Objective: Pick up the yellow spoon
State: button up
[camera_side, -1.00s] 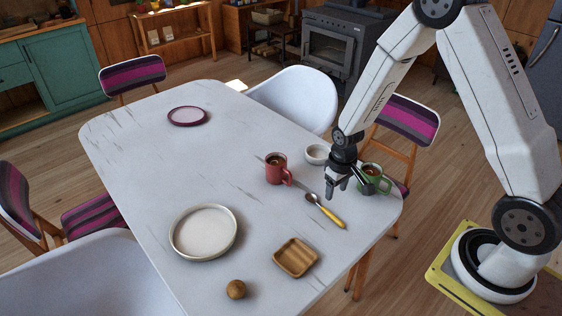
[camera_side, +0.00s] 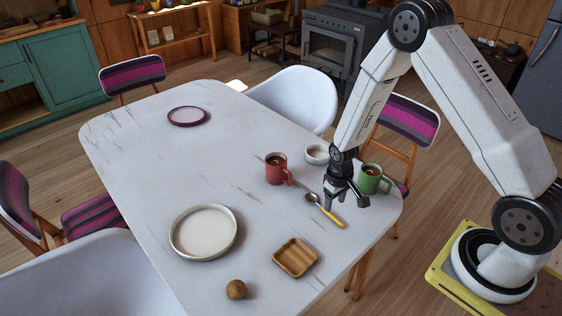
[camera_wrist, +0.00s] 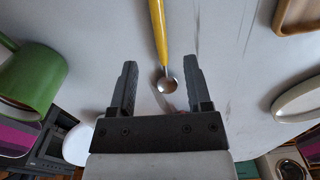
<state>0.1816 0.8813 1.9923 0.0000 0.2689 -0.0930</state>
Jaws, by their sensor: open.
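The yellow spoon (camera_side: 330,215) lies on the white marble table, with a yellow handle and a shiny metal bowl. My gripper (camera_side: 346,203) is open and empty, just above and beside the spoon in the side view. In the wrist view my gripper (camera_wrist: 160,82) has its two fingers spread apart. The spoon (camera_wrist: 159,35) shows between and beyond the fingertips there, its bowl between the fingers and its handle running up out of the frame. The side view does not show clear contact between fingers and spoon.
A green mug (camera_side: 371,180) stands close to the right of my gripper. A red mug (camera_side: 277,169) and a small white bowl (camera_side: 317,154) stand behind. A wooden tray (camera_side: 279,265), a white plate (camera_side: 176,238) and a round brown item (camera_side: 236,289) lie in front. The table's left middle is clear.

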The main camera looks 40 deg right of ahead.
aim_at(332, 215)
jog(key=shift+f, duration=0.15)
jog(key=shift+w+f, duration=0.1)
jog(key=shift+f, duration=2.35)
grip_shut()
